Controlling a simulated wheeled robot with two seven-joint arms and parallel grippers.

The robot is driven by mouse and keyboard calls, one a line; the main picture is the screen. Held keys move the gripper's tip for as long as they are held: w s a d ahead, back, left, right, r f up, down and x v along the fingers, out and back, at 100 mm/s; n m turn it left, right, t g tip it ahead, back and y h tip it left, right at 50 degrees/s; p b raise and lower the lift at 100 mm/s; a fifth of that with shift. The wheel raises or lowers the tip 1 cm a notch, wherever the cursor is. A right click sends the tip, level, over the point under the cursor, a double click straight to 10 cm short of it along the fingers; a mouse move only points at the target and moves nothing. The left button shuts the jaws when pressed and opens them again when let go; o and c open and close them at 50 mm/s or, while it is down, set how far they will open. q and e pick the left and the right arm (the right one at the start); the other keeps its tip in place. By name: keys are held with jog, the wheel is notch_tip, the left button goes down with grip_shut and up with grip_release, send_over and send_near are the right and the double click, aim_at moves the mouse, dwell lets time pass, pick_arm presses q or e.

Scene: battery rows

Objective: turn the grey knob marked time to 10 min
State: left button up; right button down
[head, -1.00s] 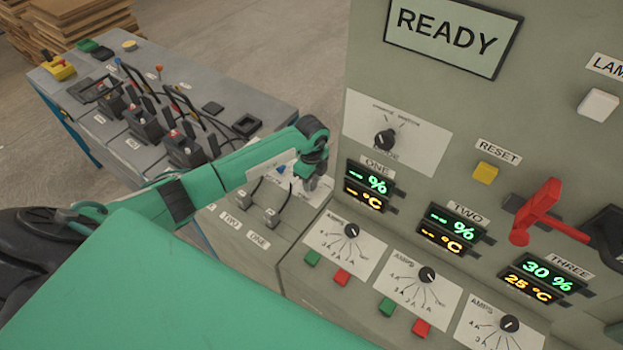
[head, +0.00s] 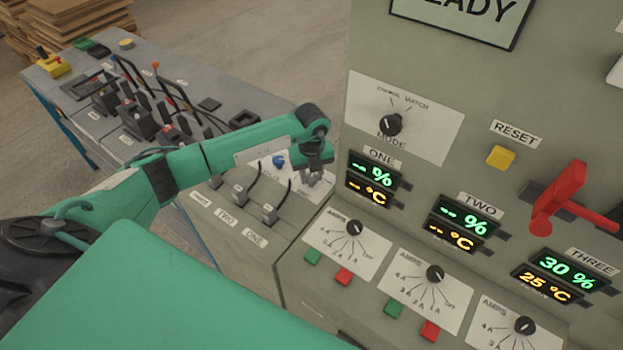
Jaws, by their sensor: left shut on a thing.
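My left gripper (head: 313,178) points down onto the low grey cabinet at the foot of the tall panel, at a white label plate beside a blue knob (head: 279,161). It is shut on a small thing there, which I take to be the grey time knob. The fingers hide this knob almost wholly, so its pointer and the 10 min mark cannot be read. My right gripper is out of view.
The tall panel holds a mode knob (head: 391,124), a yellow reset button (head: 501,157), a red lever (head: 558,198) and AMPS dials (head: 354,228). A grey bench (head: 190,92) with several switches is behind my arm.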

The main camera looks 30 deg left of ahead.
aim_at(312, 177)
pick_arm(q)
jog(key=shift+m+b, duration=0.75)
jog(key=shift+m, duration=0.35)
jog(key=o, duration=1)
notch_tip(312, 177, up, 14)
jog(key=b, duration=0.3)
jog(key=shift+f, duration=0.1)
